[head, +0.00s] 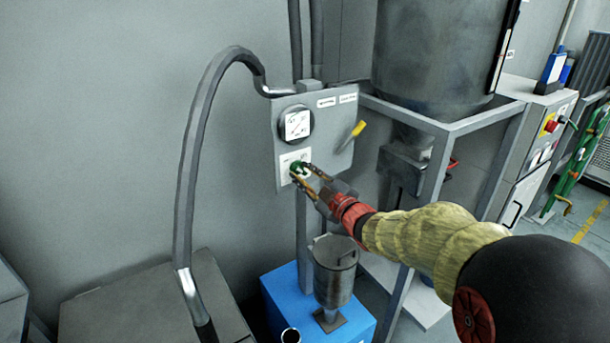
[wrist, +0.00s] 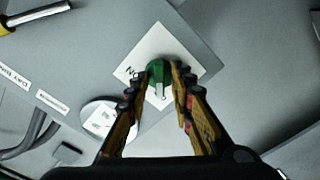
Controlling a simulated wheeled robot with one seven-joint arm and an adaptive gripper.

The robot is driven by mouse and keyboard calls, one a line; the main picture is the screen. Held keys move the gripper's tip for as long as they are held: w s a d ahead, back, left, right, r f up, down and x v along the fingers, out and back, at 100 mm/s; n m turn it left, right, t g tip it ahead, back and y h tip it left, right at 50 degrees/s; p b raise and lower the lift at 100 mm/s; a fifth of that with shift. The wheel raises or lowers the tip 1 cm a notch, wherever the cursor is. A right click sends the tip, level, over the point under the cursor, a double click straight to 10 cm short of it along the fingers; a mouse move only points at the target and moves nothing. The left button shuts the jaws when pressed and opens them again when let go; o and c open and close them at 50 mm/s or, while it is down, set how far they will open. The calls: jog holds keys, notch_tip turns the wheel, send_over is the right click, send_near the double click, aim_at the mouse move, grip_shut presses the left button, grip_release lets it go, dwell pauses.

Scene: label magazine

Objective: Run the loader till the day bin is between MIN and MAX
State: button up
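A green knob (head: 298,168) with a pale bar sits on a white label on the grey control panel (head: 342,120). It also shows in the wrist view (wrist: 159,72). My gripper (head: 300,174) is at the panel, one fingertip on each side of the knob. In the wrist view the fingers (wrist: 165,74) overlap the knob's edges; whether they press on it is unclear. A round white-faced dial (head: 297,124) is above the knob. A large grey drum (head: 437,55) stands in a frame at the right. No MIN or MAX marks can be read, so I cannot tell the bin's level.
A yellow-handled lever (head: 357,129) sticks out of the panel's right side. A thick grey hose (head: 190,150) arches at the left. A small metal hopper (head: 335,270) stands on a blue box (head: 280,290) below my arm. A metal frame (head: 442,150) stands close on the right.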

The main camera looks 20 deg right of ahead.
jog(key=shift+o, duration=0.3)
jog(key=v, duration=1.2)
jog(key=s+d+f+m+g+h, duration=0.35)
jog(key=d+f+m+h, duration=0.35)
jog(key=d+f, duration=0.3)
jog(key=s+d+f+m+g+h, duration=0.25)
jog(key=s+m+g, duration=0.2)
jog(key=s, duration=0.35)
jog(key=s+a+r+m+g+y+p, duration=0.25)
jog(key=s+a+g, duration=0.4)
jog(key=s, duration=0.75)
jog(key=s+a+r+n+t+y+p, duration=0.1)
jog(key=s+a+r+t+p, duration=0.1)
jog(key=a+r, duration=0.6)
jog(key=shift+s+a+t+p, duration=0.35)
jog(key=shift+s+a+t, duration=0.1)
jog(key=shift+s+a, duration=0.45)
